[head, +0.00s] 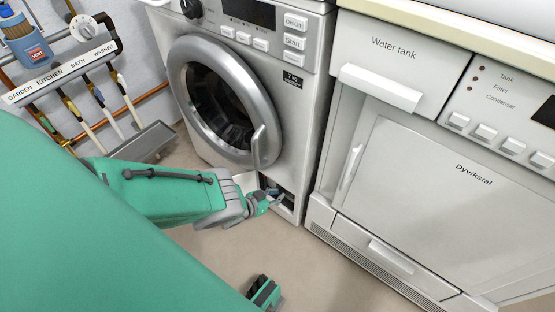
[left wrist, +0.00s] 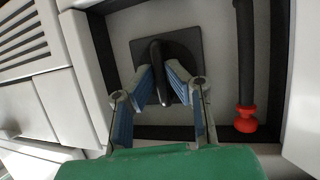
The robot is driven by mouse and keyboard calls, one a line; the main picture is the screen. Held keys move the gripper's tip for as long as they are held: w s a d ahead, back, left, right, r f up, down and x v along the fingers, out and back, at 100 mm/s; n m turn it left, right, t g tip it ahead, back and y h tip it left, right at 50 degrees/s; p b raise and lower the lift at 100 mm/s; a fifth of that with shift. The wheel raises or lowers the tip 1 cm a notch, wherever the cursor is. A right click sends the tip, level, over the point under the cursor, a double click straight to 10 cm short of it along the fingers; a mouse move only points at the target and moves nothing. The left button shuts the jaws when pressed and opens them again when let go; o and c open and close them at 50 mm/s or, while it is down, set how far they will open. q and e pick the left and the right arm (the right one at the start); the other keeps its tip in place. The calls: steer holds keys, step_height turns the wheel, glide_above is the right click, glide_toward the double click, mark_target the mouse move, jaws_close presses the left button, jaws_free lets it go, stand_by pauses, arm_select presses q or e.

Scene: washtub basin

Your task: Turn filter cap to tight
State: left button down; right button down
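The filter cap (left wrist: 188,45) is a dark square plate with a raised upright grip bar, set in a recess, in the left wrist view. My left gripper (left wrist: 165,78) has its two blue-padded fingers on either side of the bar, with a small gap at the right. It looks open around the bar; contact at the left finger is unclear. In the head view my left gripper (head: 268,200) is at the small opening low on the front of the washing machine (head: 305,130). The cap is not clear there.
A black hose with a red end plug (left wrist: 246,121) hangs right of the cap inside the recess. The recess walls are close around the fingers. A dryer (head: 430,190) stands right of the washer. Pipes and a labelled valve rail (head: 60,75) are at the left wall.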

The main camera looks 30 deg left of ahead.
arm_select(q)
steer(key=shift+y, duration=0.3)
steer(key=m+y, duration=0.1)
steer(key=m, duration=0.1)
steer(key=shift+d+m+y, duration=0.15)
steer(key=shift+m+y, duration=0.25)
steer(key=m+y, duration=0.2)
steer(key=shift+d+m, duration=0.15)
steer(key=shift+m, duration=0.25)
steer(key=shift+s+d+f+m+t+y, duration=0.1)
steer(key=shift+d+m+t+y, duration=0.15)
steer(key=shift+m+y, duration=0.5)
steer(key=shift+s+d+f+m+t+y, duration=0.1)
steer(key=shift+d+f+m+t+y, duration=0.1)
steer(key=shift+m+y, duration=0.5)
steer(key=shift+d+f+m+t+y, duration=0.2)
steer(key=shift+m+y, duration=0.25)
steer(key=shift+m, duration=0.6)
steer(key=shift+r, duration=0.15)
steer(key=shift+a+r, duration=0.1)
steer(key=shift+a, duration=0.15)
steer(key=shift+s+a, duration=0.1)
steer(key=shift+a, duration=0.1)
